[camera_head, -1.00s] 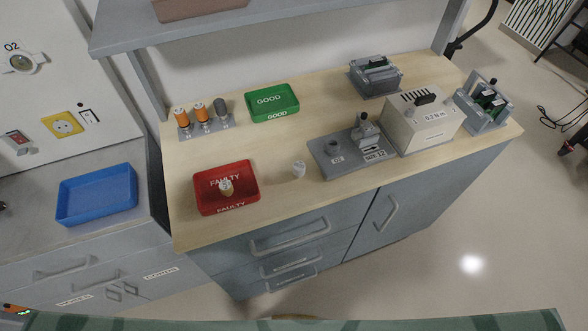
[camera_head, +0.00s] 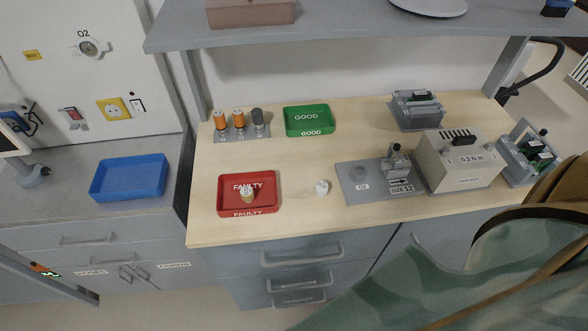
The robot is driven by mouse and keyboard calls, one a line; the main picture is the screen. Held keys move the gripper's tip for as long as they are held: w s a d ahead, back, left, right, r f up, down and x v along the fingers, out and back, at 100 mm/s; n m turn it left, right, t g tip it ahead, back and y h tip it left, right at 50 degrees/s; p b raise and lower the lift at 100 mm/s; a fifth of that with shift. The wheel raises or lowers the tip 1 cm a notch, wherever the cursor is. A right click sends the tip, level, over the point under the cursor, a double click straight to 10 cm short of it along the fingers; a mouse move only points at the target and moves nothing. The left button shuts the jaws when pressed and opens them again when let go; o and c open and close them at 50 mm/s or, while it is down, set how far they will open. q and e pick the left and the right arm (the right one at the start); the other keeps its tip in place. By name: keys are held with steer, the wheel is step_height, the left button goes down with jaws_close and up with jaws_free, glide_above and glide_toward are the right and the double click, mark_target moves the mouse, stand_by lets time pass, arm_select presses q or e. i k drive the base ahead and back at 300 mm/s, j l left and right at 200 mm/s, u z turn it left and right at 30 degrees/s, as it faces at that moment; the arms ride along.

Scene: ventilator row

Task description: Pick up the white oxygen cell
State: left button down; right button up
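The white oxygen cell (camera_head: 322,187) is a small, short white piece. Another small cell, tan with a white label (camera_head: 247,196), is in the red tray. Neither of my grippers shows in the head view.
A green GOOD tray (camera_head: 290,122) and a rack (camera_head: 262,133) with orange-topped and grey cylinders stand behind. The 0.2 N m box (camera_head: 460,168) is to the right. A shelf (camera_head: 340,28) overhangs the bench. A blue tray (camera_head: 128,193) is on the left counter.

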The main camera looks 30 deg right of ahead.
mark_target(322, 186)
steer(key=k+l+u, duration=0.85)
steer(key=k+l, duration=0.3)
steer(key=i, duration=0.45)
